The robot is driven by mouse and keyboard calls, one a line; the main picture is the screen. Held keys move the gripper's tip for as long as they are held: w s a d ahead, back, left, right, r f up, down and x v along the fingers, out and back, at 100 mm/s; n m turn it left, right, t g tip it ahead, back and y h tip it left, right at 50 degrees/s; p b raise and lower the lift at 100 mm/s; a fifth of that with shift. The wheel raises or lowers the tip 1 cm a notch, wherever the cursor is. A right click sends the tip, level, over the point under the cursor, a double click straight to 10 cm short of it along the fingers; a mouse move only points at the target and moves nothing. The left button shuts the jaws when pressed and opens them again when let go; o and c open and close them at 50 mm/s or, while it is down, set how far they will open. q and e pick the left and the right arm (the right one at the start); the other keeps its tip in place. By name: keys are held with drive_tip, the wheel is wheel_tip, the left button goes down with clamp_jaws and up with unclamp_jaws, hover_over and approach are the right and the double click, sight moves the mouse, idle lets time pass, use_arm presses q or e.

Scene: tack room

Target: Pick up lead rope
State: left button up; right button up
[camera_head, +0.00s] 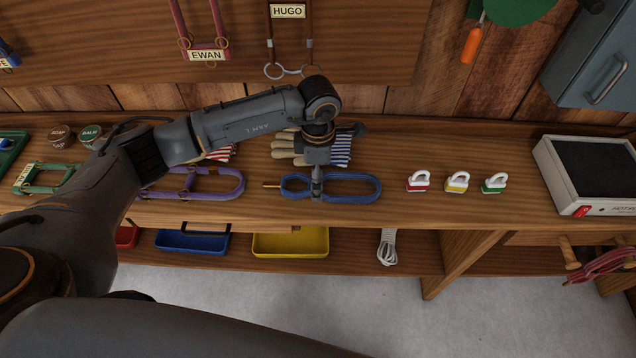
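A coiled white rope (388,247) hangs or lies at the front of the lower shelf, under the bench top. A dark red coiled rope (604,264) hangs at the far right on a wooden peg. I cannot tell which of these is the lead rope. A blue strap loop (352,188) with a brass-coloured end lies on the bench top. My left gripper (316,190) points down at the left part of the blue loop; its fingers look close together, and I cannot tell whether they hold the strap. My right gripper is not in view.
A purple halter (225,184) and a green one (42,178) lie to the left. Gloves and striped cloths lie behind my gripper. Three small padlock-like items (457,182) and a grey box (590,170) stand right. Blue (190,242) and yellow (290,243) trays sit below.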

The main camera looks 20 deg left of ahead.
use_arm(q)
drive_tip(key=shift+f, duration=0.95)
drive_tip(key=shift+c, duration=0.2)
drive_tip(key=c, duration=1.4)
drive_tip(key=shift+c, duration=0.2)
drive_tip(key=shift+r, duration=0.1)
